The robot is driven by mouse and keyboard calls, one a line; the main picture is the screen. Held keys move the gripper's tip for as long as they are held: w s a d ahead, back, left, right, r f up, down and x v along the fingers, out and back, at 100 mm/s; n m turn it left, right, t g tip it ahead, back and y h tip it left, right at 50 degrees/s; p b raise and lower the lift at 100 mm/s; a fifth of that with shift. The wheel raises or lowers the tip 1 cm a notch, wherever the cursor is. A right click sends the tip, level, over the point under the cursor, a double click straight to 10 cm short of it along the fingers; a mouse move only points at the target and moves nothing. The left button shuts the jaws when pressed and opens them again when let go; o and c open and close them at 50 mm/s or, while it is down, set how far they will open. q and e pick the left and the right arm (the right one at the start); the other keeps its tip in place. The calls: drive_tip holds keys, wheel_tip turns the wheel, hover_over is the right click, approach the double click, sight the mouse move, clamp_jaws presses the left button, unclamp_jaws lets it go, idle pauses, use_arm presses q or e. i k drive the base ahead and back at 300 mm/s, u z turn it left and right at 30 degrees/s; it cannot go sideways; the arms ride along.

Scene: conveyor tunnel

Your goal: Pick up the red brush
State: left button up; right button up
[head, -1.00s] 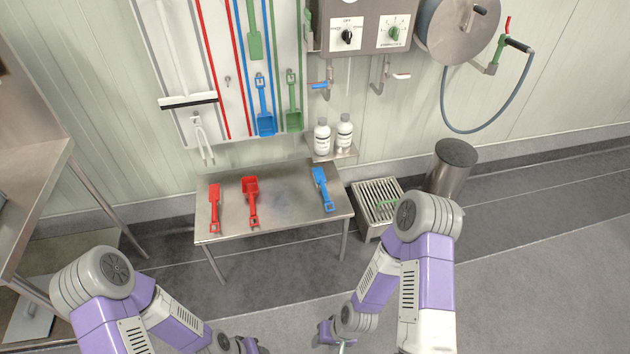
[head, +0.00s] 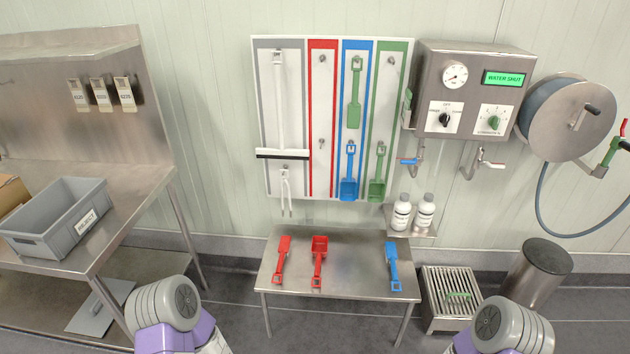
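The red brush (head: 282,262) lies on the small steel table (head: 345,284) below the wall board, at its left side. It is a narrow red tool with its head toward the wall and its handle end toward me. A red scoop (head: 319,262) with a wider, hollow head lies just to its right, apart from it. A blue brush (head: 393,266) lies at the right of the same table. Only upper parts of my two arms show at the bottom edge. Neither gripper is in view.
The wall board (head: 282,120) holds a green brush (head: 354,95), a blue scoop (head: 349,172) and a green scoop (head: 380,175). A grey crate (head: 60,218) stands on a steel bench at left. A floor grate (head: 452,298) and steel bin (head: 540,270) stand right of the table.

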sight(285, 243)
drive_tip(key=u, duration=0.35)
drive_tip(key=i, duration=1.65)
drive_tip(key=z, duration=0.8)
